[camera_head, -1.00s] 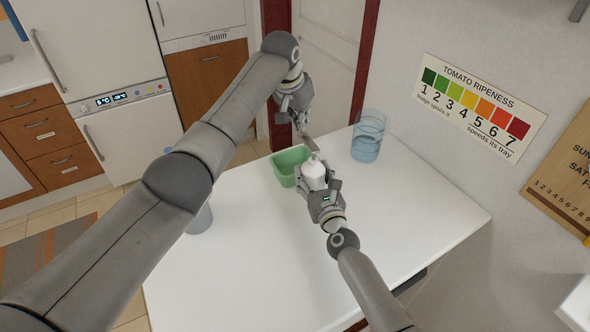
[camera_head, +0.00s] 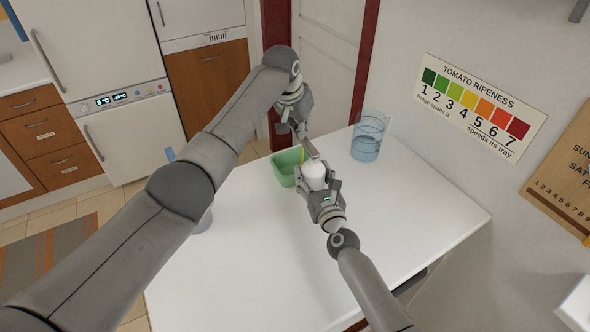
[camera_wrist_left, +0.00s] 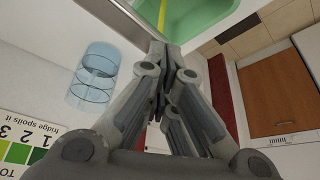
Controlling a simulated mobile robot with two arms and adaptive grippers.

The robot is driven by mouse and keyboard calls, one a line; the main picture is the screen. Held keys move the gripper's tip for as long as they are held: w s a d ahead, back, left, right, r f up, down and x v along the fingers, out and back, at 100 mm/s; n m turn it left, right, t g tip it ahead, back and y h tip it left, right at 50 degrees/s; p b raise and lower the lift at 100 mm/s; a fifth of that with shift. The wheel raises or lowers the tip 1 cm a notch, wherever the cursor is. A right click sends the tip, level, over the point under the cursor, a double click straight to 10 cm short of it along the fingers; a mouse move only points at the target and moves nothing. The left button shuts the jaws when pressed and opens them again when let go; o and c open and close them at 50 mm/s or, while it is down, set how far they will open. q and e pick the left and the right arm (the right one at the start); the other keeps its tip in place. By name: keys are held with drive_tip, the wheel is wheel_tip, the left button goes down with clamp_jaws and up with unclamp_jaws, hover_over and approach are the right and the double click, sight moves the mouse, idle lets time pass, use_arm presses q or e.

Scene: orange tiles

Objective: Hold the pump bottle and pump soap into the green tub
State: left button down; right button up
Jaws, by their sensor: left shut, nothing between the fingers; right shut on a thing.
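The white pump bottle (camera_head: 314,174) stands upright on the white table, with my right gripper (camera_head: 319,190) shut around its body. My left gripper (camera_head: 311,151) is shut and empty, with its fingertips at the top of the bottle, where they hide the pump head. The green tub (camera_head: 284,176) sits just left of the bottle; it also shows in the left wrist view (camera_wrist_left: 207,17). A thin yellow streak of soap (camera_head: 301,155) shows above the tub, beside my left fingers. It also crosses the tub in the left wrist view (camera_wrist_left: 182,22).
A clear blue glass (camera_head: 367,143) stands right of the bottle, near the wall. A greyish cup (camera_head: 204,222) is partly hidden behind my left arm. The front and right of the white table (camera_head: 420,205) are clear.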

use_arm(q)
drive_tip(key=shift+f, duration=0.1)
drive_tip(key=shift+r, duration=1.3)
drive_tip(key=shift+f, duration=0.1)
drive_tip(key=shift+f, duration=1.25)
drive_tip(key=shift+r, duration=1.35)
wheel_tip(320, 180, up, 6)
